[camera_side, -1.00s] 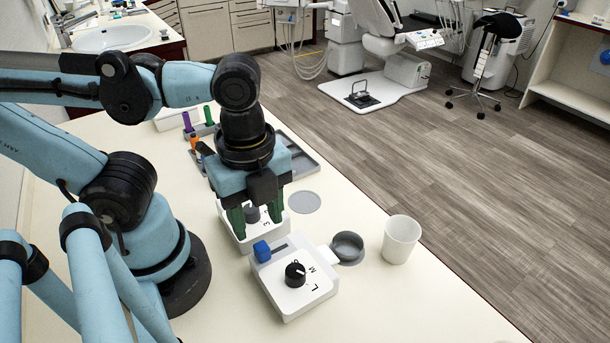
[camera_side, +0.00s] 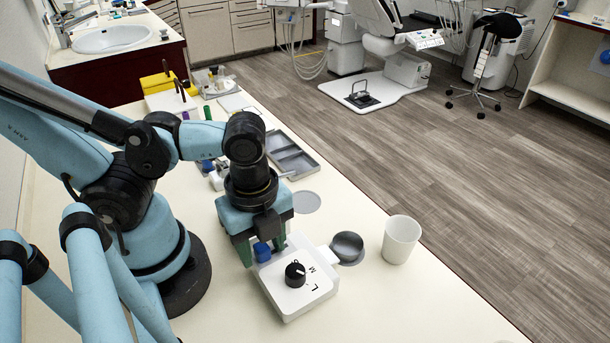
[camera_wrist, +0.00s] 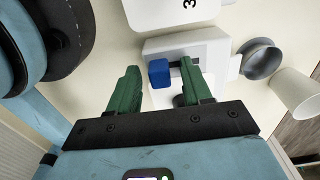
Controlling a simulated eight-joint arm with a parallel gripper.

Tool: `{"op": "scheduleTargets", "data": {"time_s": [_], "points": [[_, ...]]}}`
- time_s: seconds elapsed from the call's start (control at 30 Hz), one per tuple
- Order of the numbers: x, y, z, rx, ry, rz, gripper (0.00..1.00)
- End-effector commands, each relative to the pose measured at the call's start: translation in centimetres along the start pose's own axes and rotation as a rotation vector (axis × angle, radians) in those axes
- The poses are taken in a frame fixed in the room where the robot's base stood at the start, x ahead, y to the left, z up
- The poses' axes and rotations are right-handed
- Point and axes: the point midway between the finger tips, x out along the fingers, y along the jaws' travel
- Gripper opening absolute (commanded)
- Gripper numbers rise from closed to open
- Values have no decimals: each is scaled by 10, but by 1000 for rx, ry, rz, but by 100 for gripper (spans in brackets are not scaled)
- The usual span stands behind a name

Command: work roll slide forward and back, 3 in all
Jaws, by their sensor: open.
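The roll slide is a blue block (camera_side: 262,252) on a dark slot in the white box (camera_side: 310,292) marked L and M. A black dial (camera_side: 295,274) sits on the same box. My gripper (camera_side: 262,254) is open above the box's far end, its green fingers on either side of the blue block. The right finger partly covers the slot.
A second white box (camera_wrist: 170,12) marked 3 stands behind. A grey round cup (camera_side: 347,248) is at the box's right side, and a white cup (camera_side: 401,239) stands farther right. Grey trays (camera_side: 291,157) and a flat grey disc (camera_side: 306,202) lie behind. The front counter is clear.

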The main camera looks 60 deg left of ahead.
Motion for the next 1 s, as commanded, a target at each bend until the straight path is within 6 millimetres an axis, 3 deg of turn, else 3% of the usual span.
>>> {"op": "scheduleTargets", "data": {"time_s": [0.17,0.47,0.77,1.0], "points": [[0,0,0,0,0,0,46],[0,0,0,0,0,0,0],[0,0,0,0,0,0,0],[-2,-17,-1,-3,0,0,0]]}}
